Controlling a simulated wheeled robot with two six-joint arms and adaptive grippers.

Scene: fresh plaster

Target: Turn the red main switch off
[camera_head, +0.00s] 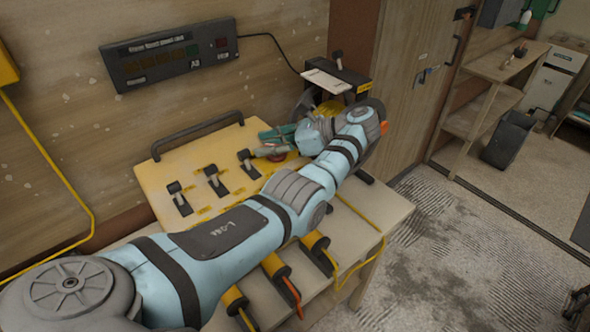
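A yellow sloped panel (165,173) lies on the bench with a black bar handle (197,134) along its back edge. Several black toggle switches with pale shafts stand in a row on it: left (179,198), middle (216,180) and right (248,164). My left arm reaches across the panel from the lower left. My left gripper (264,144), with teal fingers, is over the panel's far right part. A little red (292,157) shows just below it, probably the red main switch, mostly hidden. I cannot tell whether the fingers touch it. My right gripper is out of view.
A dark display box (170,55) hangs on the wall, with a cable to a black device (345,78) at the bench's back right. Yellow-and-black handled items (276,270) lie along the front.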

